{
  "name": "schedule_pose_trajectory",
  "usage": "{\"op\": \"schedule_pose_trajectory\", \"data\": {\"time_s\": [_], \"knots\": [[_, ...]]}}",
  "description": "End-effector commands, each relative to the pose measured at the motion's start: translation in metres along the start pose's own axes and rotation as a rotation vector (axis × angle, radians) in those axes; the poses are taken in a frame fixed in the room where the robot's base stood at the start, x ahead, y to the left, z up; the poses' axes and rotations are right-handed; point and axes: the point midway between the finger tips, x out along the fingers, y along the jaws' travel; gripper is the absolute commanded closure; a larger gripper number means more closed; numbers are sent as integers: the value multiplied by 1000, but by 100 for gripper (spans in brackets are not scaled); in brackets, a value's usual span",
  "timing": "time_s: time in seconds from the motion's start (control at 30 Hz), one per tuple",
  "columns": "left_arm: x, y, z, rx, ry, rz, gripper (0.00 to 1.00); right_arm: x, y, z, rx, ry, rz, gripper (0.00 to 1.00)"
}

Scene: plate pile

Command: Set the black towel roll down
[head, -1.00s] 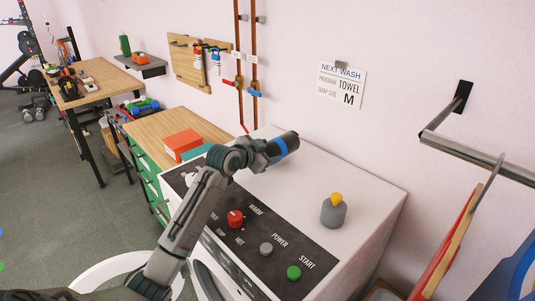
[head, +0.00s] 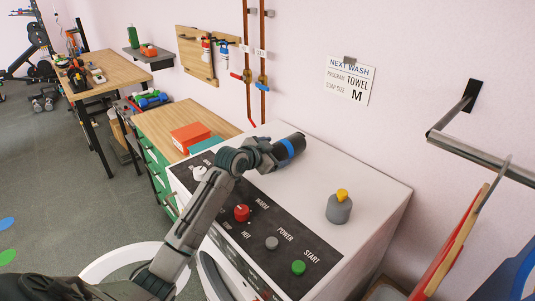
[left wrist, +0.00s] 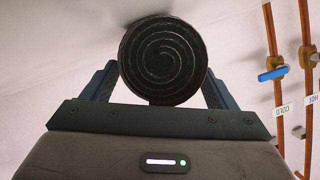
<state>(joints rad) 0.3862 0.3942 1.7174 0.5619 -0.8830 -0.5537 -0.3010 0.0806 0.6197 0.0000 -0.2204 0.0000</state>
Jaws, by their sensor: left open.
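The black towel roll (head: 299,141) is at the far end of my left gripper, over the back of the white washer top (head: 318,165). My left gripper (head: 287,149) has blue-grey fingers around the roll. In the left wrist view the spiral end of the roll (left wrist: 162,60) faces the camera. The open fingers (left wrist: 160,88) stand at both sides of it. The roll lies on its side and appears to touch the white surface there. Its far end is hidden. My right gripper is not in view.
A grey dispenser with a yellow top (head: 340,207) stands on the washer's right side. The control panel (head: 255,225) has several knobs. An orange box (head: 190,137) sits on the wooden bench to the left. Pipes (head: 263,60) and a metal bar (head: 480,155) are on the wall.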

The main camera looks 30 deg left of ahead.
Motion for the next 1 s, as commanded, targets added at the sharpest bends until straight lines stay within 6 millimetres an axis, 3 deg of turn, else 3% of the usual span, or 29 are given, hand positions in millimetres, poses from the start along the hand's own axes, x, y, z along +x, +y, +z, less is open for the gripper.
{"op": "schedule_pose_trajectory", "data": {"time_s": [0.17,0.5,0.7,1.0], "knots": [[-23,0,4,7,-1,-2,20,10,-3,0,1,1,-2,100],[-91,1,3,8,-2,0,20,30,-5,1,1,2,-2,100],[-111,0,2,5,-1,-1,20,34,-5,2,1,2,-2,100],[-119,0,0,1,-1,1,20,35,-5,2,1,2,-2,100]]}}
